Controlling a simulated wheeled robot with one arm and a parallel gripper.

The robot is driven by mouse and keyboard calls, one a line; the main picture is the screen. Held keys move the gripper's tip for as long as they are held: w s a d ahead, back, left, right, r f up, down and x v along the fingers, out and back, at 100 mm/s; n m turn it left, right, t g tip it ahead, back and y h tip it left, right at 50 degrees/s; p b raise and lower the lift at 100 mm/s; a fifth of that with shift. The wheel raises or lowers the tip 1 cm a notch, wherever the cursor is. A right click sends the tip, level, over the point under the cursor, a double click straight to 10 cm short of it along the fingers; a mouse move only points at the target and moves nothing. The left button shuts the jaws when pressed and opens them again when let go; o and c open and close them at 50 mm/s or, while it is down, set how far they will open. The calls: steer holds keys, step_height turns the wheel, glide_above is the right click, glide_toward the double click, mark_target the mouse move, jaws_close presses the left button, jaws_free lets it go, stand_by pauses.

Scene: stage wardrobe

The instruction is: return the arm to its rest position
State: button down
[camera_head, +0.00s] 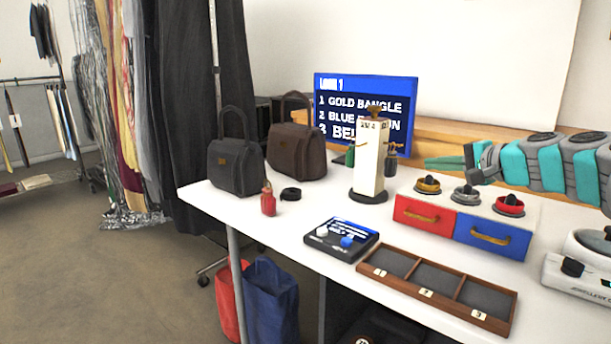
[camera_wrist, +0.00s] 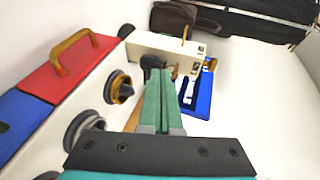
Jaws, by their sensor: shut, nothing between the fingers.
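My gripper (camera_head: 430,163) reaches in from the right in the head view, on my teal and grey arm. It is in the air above the back of the white table (camera_head: 300,222), behind the drawer box and right of the white display stand (camera_head: 370,158). The fingers also show in the wrist view (camera_wrist: 161,80), pressed together with nothing between them. They point toward the white stand (camera_wrist: 150,48) and the blue screen (camera_wrist: 205,92); I cannot tell the exact gap.
The drawer box has red (camera_head: 423,216) and blue (camera_head: 491,237) drawers, with several round holders on top. In front lie an empty three-compartment tray (camera_head: 385,279) and a black button box (camera_head: 322,243). Two handbags (camera_head: 236,167) stand at left, a scale (camera_head: 580,272) at right.

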steer(key=s+a+f+n+g, duration=0.2)
steer(key=s+a+f, duration=0.2)
steer(key=s+a, duration=0.2)
steer(key=s+a+f+n+g, duration=0.2)
steer(key=s+a+f+g, duration=0.1)
steer(key=s+a+f, duration=0.2)
steer(key=s+a+f+n+g, duration=0.3)
steer(key=s+a+f, duration=0.2)
steer(key=s+a, duration=0.2)
steer(key=shift+a+f+h, duration=0.25)
steer(key=shift+a+h, duration=0.15)
steer(key=shift+a, duration=0.5)
steer(key=s+d+f+n+g+h, duration=0.1)
steer(key=s+d+f+g+h, duration=0.1)
steer(key=s+f, duration=0.3)
steer(key=s+d+f+n+g+h, duration=0.1)
steer(key=s+f, duration=0.4)
steer(key=s, duration=0.8)
steer(key=s+d+f+n+g+h, duration=0.2)
steer(key=s+f, duration=0.3)
steer(key=s, duration=0.4)
steer(key=shift+s+d+g+h, duration=0.3)
steer(key=shift+d+g+h, duration=0.4)
steer(key=shift+h, duration=0.2)
